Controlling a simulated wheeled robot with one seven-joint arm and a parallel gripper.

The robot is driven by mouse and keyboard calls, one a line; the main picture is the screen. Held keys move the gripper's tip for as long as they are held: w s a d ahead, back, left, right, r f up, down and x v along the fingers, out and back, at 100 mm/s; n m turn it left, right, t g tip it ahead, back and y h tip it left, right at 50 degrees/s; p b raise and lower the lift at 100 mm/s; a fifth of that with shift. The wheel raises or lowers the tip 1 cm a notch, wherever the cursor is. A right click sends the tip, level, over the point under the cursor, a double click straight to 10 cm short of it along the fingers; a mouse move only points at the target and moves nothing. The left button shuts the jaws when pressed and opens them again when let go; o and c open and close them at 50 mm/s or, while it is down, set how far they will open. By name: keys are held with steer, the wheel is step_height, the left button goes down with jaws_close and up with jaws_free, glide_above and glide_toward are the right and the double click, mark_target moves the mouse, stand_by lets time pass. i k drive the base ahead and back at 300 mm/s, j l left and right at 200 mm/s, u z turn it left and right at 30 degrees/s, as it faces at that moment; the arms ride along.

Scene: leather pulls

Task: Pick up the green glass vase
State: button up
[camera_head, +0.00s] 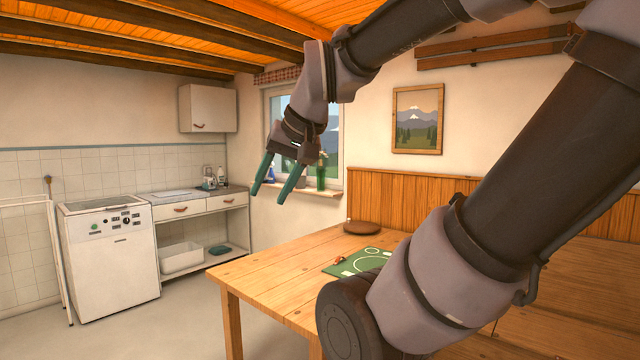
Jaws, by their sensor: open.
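The green glass vase (322,172) stands upright on the windowsill (318,194), near its right end. It is slim and dark green, and its upper part is close to my wrist in the picture. My gripper (267,198) hangs in the air in front of the window, left of the vase in the picture. Its two teal fingers point down, apart, with nothing between them. I cannot tell how far the gripper is from the vase in depth.
A blue item (271,174) stands on the sill's left part. A wooden table (270,285) below holds a brown round object (361,228) and a green mat (345,267). A white stove (110,262) and counter stand left. A wooden bench back (385,190) lines the wall.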

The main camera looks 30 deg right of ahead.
mark_target(320, 174)
steer(key=i+j+u, duration=0.3)
steer(key=i, duration=0.5)
steer(key=i+u, duration=0.3)
steer(key=i, duration=0.45)
steer(key=i+z, duration=0.15)
steer(key=i, duration=0.95)
steer(key=i+j+z, duration=0.15)
steer(key=i, duration=0.9)
steer(key=i+z, duration=0.25)
steer(key=i, duration=0.55)
steer(key=i+j+z, duration=0.2)
steer(key=i, duration=0.6)
steer(key=i+l+z, duration=0.3)
steer(key=z, duration=0.2)
steer(key=i+z, duration=1)
steer(key=i+j+z, duration=0.25)
steer(key=i+z, duration=0.7)
steer(key=i+j+z, duration=0.1)
steer(key=i+z, duration=0.4)
steer(key=i+j+z, duration=0.25)
steer(key=i+z, duration=0.2)
